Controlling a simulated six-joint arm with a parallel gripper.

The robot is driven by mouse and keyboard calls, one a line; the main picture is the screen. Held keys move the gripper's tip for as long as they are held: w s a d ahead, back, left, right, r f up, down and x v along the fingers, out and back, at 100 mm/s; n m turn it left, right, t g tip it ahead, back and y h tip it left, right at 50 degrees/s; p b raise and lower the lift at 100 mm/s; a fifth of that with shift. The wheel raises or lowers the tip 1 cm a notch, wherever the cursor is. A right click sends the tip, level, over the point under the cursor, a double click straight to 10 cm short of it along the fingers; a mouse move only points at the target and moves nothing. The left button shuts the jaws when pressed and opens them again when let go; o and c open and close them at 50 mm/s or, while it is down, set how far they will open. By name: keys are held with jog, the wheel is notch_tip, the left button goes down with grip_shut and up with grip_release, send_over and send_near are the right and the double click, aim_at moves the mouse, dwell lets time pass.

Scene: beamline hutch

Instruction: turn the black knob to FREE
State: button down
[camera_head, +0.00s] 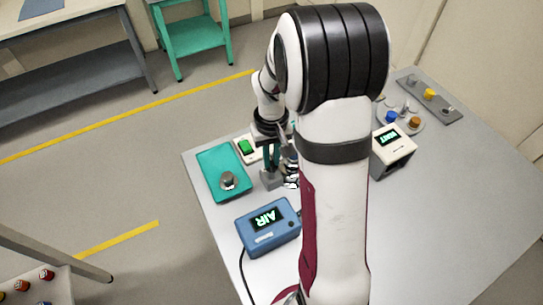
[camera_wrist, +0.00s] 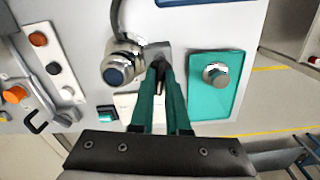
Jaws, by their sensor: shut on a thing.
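The black knob (camera_wrist: 158,64) shows only as a small dark part between my fingertips in the wrist view; its pointer and any FREE mark are hidden. It is on a small grey block (camera_head: 269,180), which also shows behind the fingertips in the wrist view (camera_wrist: 154,48). My gripper (camera_wrist: 159,80) has green fingers and is shut on the knob. In the head view my gripper (camera_head: 271,166) points down at the block, partly covered by my arm.
A teal plate with a silver knob (camera_head: 228,180) lies left of the block. A blue AIR box (camera_head: 268,226) is in front, a green-button box (camera_head: 247,148) behind. A WAIT box (camera_head: 393,148) stands right. A silver cylinder (camera_wrist: 121,66) is close beside the fingers. The table's right is clear.

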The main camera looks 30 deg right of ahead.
jog(key=shift+n, duration=0.6)
jog(key=c, duration=0.9)
grip_release()
notch_tip(320, 180, up, 16)
jog(key=shift+f, duration=0.1)
